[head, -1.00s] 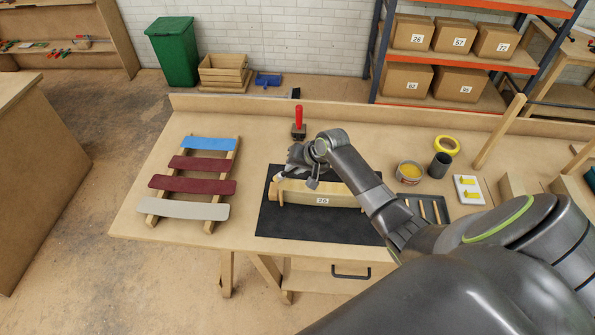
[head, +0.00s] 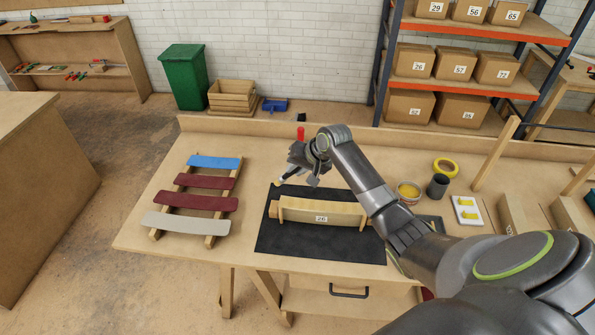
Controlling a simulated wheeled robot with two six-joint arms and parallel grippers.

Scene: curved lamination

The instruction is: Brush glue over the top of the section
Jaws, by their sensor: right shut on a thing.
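The curved pale wood section (head: 345,209) with a number label lies on a black mat (head: 290,244) on the workbench. My right gripper (head: 291,170) hangs above and behind the section's left end, apart from it. It is shut on a small brush (head: 277,183), of which only a pale tip shows, pointing down to the left. The gripper itself hides most of the brush. A pot of yellow glue (head: 408,191) stands to the right of my right forearm. I cannot make out glue on the section's top. My left gripper is out of view.
A rack with blue, dark red and grey curved pieces (head: 197,201) stands at left. A red-handled tool (head: 301,134) is behind my gripper. A dark cup (head: 437,186), yellow tape roll (head: 446,167) and white tray (head: 467,211) are at right. Bench between rack and mat is clear.

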